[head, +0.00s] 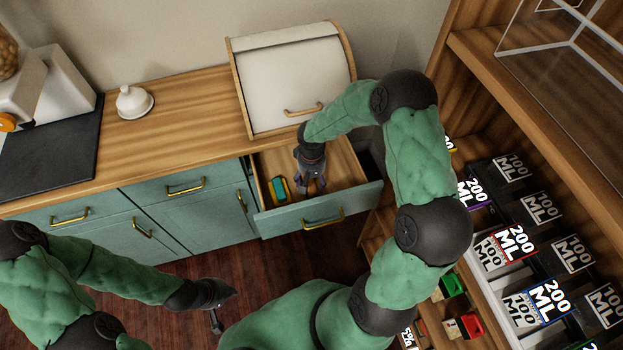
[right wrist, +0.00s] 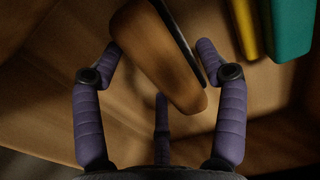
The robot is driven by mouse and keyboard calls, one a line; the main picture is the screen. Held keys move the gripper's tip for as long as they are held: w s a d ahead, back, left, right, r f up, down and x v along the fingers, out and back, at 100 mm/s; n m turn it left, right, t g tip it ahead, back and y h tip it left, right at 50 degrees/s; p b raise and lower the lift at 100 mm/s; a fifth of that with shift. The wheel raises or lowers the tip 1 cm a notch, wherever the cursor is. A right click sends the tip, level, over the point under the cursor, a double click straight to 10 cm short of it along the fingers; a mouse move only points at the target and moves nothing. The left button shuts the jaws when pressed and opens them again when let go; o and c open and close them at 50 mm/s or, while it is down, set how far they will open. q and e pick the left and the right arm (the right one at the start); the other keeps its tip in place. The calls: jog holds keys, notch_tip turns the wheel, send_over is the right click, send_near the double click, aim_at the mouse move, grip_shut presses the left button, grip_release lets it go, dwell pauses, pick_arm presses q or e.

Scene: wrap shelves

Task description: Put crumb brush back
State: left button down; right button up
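The crumb brush (right wrist: 160,60), with a brown wooden body and a dark edge along its right side, shows in the right wrist view. It slants between the fingers of my right gripper (right wrist: 160,50), which sit close on both sides. I cannot tell whether they press on it. In the head view my right gripper (head: 312,185) points down into the open drawer (head: 345,180) below the bread box. It hides the brush there. My left gripper (head: 212,300) hangs low over the dark floor, away from the drawer; its fingers are too small to read.
A teal and yellow item (head: 279,189) lies in the drawer, left of my right gripper. The bread box (head: 292,80) stands on the wooden counter (head: 185,115), its front closed. A shelf with labelled boxes (head: 510,240) stands at right.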

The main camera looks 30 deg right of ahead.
jog(key=shift+r, duration=0.2)
notch_tip(320, 180, up, 12)
jog(key=p, duration=0.4)
dwell(1.3)
